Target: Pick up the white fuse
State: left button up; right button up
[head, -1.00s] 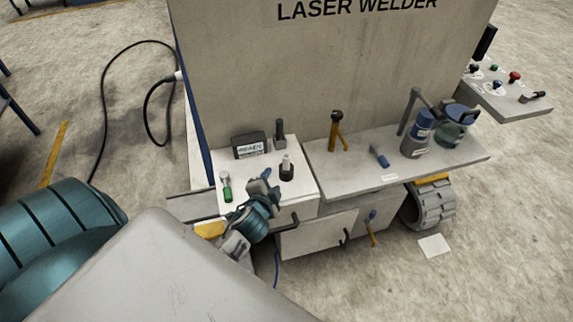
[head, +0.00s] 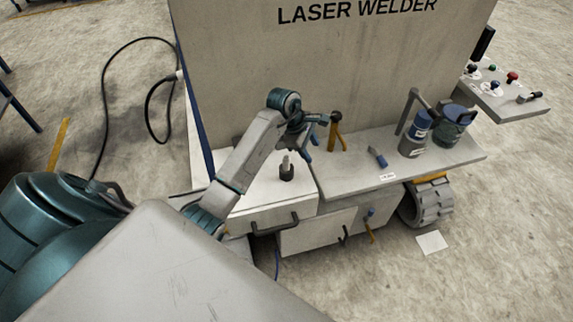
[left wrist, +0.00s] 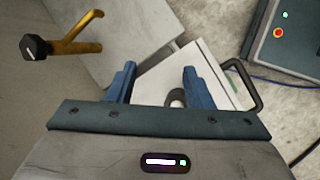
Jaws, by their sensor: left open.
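The white fuse (head: 286,160) stands upright in a dark round holder (head: 287,173) on the white top of the left cabinet (head: 265,199). In the left wrist view the dark round holder (left wrist: 176,98) shows near the right finger, partly covered, and the fuse is hard to make out. My left gripper (head: 315,137) is open and empty, above and a little to the right of the fuse, and apart from it. Its two blue fingers (left wrist: 160,77) are spread in the left wrist view. My right gripper is not in view.
A yellow lever with a black knob (head: 336,130) stands close right of my gripper. A blue-handled object (head: 377,157), a blue-grey bottle (head: 413,138) and a jar (head: 449,130) are on the shelf. The welder's wall (head: 330,65) rises behind. A dark handle (head: 274,225) juts out in front.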

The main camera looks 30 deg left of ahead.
aim_at(287, 157)
pick_arm(q)
jog(key=a+g+y, duration=0.1)
jog(key=a, duration=0.1)
jog(key=s+a+r+y, duration=0.1)
jog(key=a, duration=0.1)
jog(key=s+a+r+g+y, duration=0.1)
jog(key=a, duration=0.1)
jog(key=shift+a+m+g, duration=0.15)
jog(key=shift+m+g, duration=0.15)
jog(key=shift+s+a, duration=0.2)
jog(key=shift+a, duration=0.05)
jog(key=shift+a+f, duration=0.1)
jog(key=shift+f, duration=0.1)
notch_tip(287, 157, down, 5)
jog(key=b, duration=0.5)
jog(key=f+b, duration=0.4)
jog(key=f, duration=0.1)
jog(key=shift+s+d, duration=0.15)
jog(key=shift+d, duration=0.1)
jog(key=shift+f, duration=0.15)
jog(key=c, duration=1)
grip_shut()
